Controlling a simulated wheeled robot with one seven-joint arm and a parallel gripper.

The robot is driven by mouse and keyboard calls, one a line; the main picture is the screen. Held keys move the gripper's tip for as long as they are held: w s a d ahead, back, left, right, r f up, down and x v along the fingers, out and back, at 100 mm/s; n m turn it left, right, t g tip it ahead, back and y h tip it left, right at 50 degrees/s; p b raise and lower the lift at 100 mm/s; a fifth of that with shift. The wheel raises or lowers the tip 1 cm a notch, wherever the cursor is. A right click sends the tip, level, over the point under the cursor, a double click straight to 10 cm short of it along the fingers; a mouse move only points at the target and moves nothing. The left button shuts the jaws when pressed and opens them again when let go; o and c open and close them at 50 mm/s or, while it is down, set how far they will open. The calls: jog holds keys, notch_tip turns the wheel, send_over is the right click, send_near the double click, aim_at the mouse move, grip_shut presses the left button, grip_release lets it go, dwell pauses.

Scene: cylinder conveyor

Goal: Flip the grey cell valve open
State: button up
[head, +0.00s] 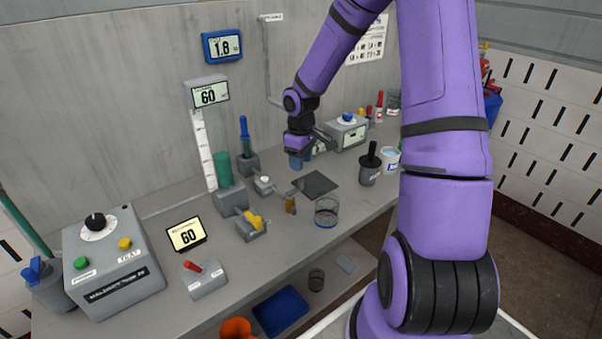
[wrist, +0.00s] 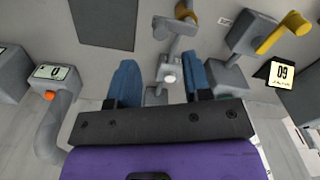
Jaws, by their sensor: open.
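A grey valve fitting (head: 263,185) with a pale round knob sits on the bench; a grey arm reaches from it to the right, near a small amber piece (head: 290,205). In the wrist view the fitting (wrist: 173,48) shows between and beyond my fingers, apart from them. A second grey valve block (head: 250,231) with a yellow handle stands nearer the front; it is at the upper right in the wrist view (wrist: 252,35). No label tells which is the cell valve. My gripper (head: 301,161) has blue fingers, open and empty (wrist: 158,67), above the bench behind the dark pad.
A green cylinder (head: 223,169) is on the left. A grey meter box (head: 347,136) stands close beside my gripper.

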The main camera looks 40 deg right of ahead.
jog(key=shift+r, duration=1.75)
notch_tip(320, 180, up, 11)
jog(key=m+t+h, duration=0.1)
jog(key=h, duration=0.1)
send_over(301, 180)
jog(key=s+a, duration=0.4)
jog(key=s, duration=0.1)
jog(key=s+a+r+m+t, duration=0.1)
jog(key=s+a+r+m, duration=0.1)
jog(key=s+a+r, duration=0.35)
jog(key=s+a+r+m+t+y, duration=0.1)
jog(key=s+r, duration=0.3)
jog(key=s, duration=0.4)
jog(key=s+a+r+m+t+y, duration=0.1)
jog(key=s+r, duration=0.3)
jog(key=s, duration=0.4)
jog(key=shift+s+a+t, duration=0.4)
jog(key=shift+a+t, duration=0.2)
jog(key=shift+a, duration=0.15)
